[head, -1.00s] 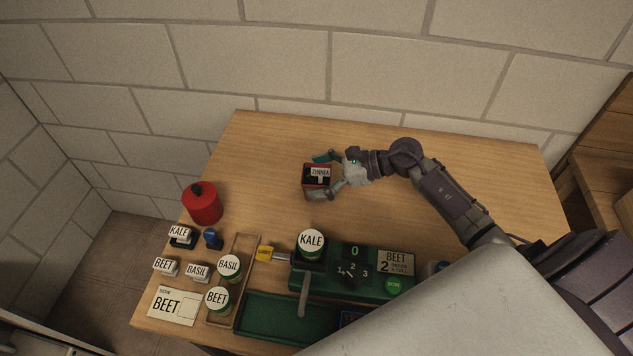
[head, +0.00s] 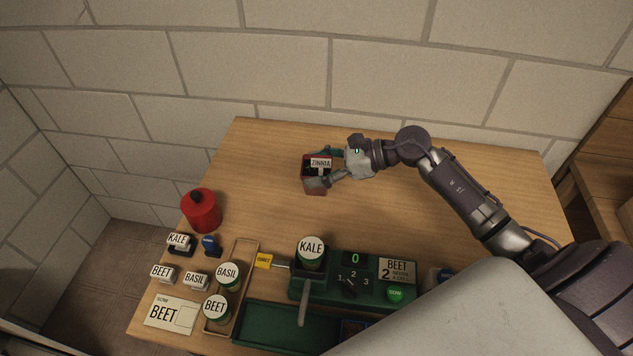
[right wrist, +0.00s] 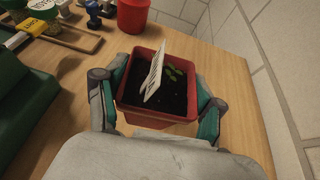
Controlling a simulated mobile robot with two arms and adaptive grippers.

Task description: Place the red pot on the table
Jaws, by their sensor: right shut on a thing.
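The red pot (head: 317,187) is a small square pot with dark soil and a white label reading ZINNIA. My right gripper (head: 325,170) is shut on it, over the back middle of the wooden table (head: 430,210). In the right wrist view the red pot (right wrist: 160,118) sits upright between the two fingers of the right gripper (right wrist: 155,108), with a small green seedling and a tilted label in its soil. I cannot tell whether its base touches the table. My left gripper is not in view.
A red canister (head: 202,212) stands at the table's left edge. A green machine (head: 350,285) with a KALE jar (head: 311,250), a wooden tray (head: 245,262) with BASIL and BEET jars, and several labelled stamps occupy the front. The table's right and back are clear.

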